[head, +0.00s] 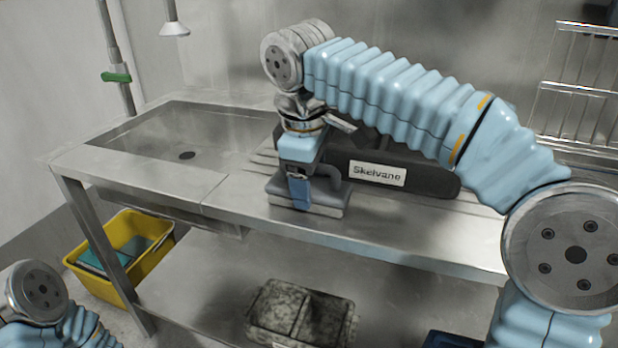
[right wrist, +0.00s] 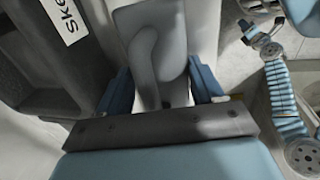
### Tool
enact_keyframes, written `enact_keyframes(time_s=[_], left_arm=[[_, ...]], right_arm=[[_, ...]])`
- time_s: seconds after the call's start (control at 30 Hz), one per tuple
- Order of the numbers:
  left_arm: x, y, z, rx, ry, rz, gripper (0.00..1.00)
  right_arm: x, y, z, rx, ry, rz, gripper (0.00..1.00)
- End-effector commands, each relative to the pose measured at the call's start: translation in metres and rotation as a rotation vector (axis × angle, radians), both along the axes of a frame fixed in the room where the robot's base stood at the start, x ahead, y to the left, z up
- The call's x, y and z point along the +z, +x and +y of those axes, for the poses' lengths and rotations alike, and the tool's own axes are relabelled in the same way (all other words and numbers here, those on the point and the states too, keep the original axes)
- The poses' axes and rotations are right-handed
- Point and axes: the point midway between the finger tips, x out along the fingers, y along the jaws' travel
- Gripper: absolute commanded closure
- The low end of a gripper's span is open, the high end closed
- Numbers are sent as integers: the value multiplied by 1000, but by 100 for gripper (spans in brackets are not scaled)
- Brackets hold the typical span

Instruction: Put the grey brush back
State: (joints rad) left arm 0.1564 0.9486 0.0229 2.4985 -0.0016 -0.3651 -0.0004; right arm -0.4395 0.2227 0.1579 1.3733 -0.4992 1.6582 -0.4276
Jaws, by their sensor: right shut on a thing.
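The grey brush (head: 322,198) has a flat rectangular body and a curved grip. It is in front of a dark grey housing (head: 442,183) with a white "Skelvane" label, on or just above the steel worktop; I cannot tell if it touches. My right gripper (head: 299,190) points down and is shut on the brush's grip. In the right wrist view, the brush (right wrist: 150,55) sits between the blue fingers of my right gripper (right wrist: 160,88). My left arm shows at the lower left of the head view, its gripper out of frame.
The steel worktop (head: 400,228) has a sunken basin (head: 175,140) at left. A yellow tub (head: 120,285) with a teal item stands on the floor at left. A mottled grey two-part container (head: 300,315) is below the worktop. A wire rack (head: 580,90) hangs at right.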

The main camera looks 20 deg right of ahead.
Motion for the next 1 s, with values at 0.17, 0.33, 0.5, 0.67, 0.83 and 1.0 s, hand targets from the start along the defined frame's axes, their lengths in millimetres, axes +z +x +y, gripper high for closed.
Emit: enact_keyframes(time_s=[0.17, 0.33, 0.5, 0.67, 0.83, 1.0], left_arm=[[0, 0, 0, 0, 0, 0, 100], [0, 0, 0, 0, 0, 0, 100], [2, 0, 0, 0, 0, 0, 100], [10, -1, -2, -4, -3, 1, 100], [25, -1, -4, -8, -6, 3, 100], [37, -1, -5, -10, -8, 3, 100]], right_arm=[[-1, 0, 0, 0, 0, 0, 10], [-1, 0, 0, 0, 0, 0, 8], [3, 0, 0, 0, 0, 0, 8], [27, -3, 3, 1, 2, -2, 8], [68, -10, 7, 2, 2, -2, 8], [102, -15, 10, 1, 1, -2, 8]])
